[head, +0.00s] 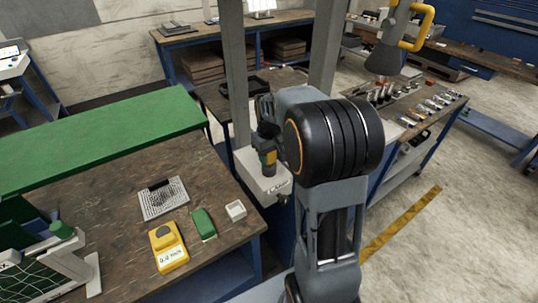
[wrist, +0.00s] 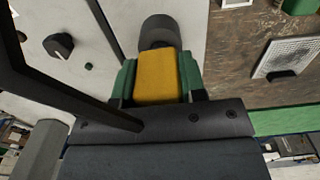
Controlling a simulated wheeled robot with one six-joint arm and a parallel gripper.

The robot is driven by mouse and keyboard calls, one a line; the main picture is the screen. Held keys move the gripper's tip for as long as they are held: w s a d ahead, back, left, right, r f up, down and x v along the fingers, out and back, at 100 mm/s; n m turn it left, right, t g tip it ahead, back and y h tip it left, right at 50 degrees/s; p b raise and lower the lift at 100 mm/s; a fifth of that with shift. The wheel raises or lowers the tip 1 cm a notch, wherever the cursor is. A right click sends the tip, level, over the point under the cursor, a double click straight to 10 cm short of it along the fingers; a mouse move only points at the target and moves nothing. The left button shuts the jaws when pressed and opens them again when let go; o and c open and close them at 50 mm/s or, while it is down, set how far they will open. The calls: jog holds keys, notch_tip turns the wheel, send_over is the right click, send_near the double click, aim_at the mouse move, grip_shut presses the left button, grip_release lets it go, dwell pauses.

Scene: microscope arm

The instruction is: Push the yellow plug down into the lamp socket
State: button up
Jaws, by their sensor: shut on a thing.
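The yellow plug (wrist: 157,76) is held between the green finger pads of my gripper (wrist: 157,82) in the wrist view. A dark grey round socket (wrist: 158,30) shows right beyond the plug's far end; whether the plug's tip is inside it is hidden. In the head view my gripper (head: 267,150) points down over a white box (head: 250,178), and the yellow plug (head: 271,156) shows as a small patch at the fingers. My arm partly covers this spot.
The white box carries a black knob (wrist: 59,45). On the bench to the left lie a perforated plate (head: 163,198), a yellow meter (head: 168,248), a green block (head: 203,224) and a small white tray (head: 235,210). A grey post (head: 233,70) stands close behind my gripper.

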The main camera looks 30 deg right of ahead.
jog(key=shift+f+b, duration=0.6)
jog(key=shift+f, duration=0.3)
jog(key=o, duration=1.1)
jog(key=shift+c, duration=0.2)
notch_tip(320, 180, up, 14)
jog(key=shift+f+b, duration=0.1)
jog(key=shift+b, duration=0.35)
